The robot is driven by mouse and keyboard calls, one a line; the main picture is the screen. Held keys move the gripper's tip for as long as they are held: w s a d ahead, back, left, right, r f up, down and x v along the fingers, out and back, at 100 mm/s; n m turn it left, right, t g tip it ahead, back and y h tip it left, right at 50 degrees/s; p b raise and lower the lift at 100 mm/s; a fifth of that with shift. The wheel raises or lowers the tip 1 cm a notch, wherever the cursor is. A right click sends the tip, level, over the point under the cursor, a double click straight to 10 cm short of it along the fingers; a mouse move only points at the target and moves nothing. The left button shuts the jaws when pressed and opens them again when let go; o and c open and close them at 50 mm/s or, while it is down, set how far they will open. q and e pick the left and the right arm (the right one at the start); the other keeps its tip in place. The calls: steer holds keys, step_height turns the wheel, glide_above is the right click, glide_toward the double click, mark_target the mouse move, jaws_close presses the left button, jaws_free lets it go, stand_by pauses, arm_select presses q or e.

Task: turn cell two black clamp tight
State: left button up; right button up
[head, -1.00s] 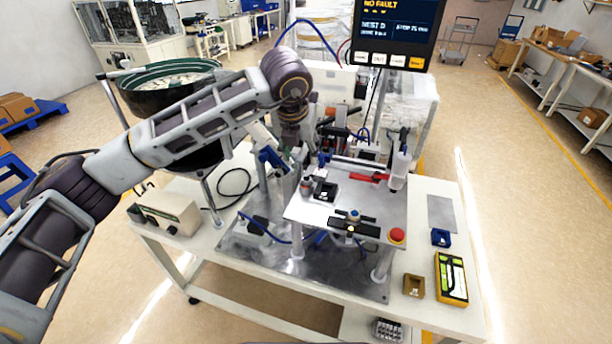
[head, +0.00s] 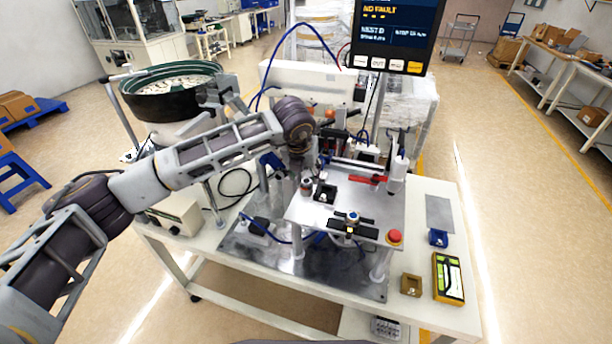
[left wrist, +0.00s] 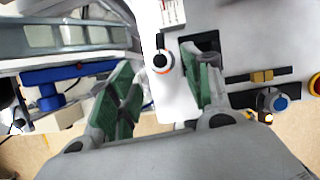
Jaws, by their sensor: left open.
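A small black knob with an orange ring (left wrist: 160,62) shows in the left wrist view, on a white part between my left gripper's fingers. It seems to be the small round post (head: 306,186) at the left corner of the raised plate (head: 375,207) in the head view. I cannot tell for sure that it is the black clamp. My left gripper (left wrist: 163,84) is open, its green-padded fingers apart on either side, with no clear contact. In the head view my wrist hides most of the fingers. My right gripper is not in view.
A black block (head: 325,192) stands close beside the post. A blue-topped knob (head: 352,217) on a black bar and a red button (head: 394,237) are nearer the front. A red bar (head: 366,179) and a white bottle-like part (head: 398,172) stand at the back right.

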mark_target(307, 181)
arm_select(q)
steer(key=shift+p+x, duration=0.5)
steer(key=shift+x, duration=1.8)
steer(key=shift+c, duration=0.3)
steer(key=c, duration=1)
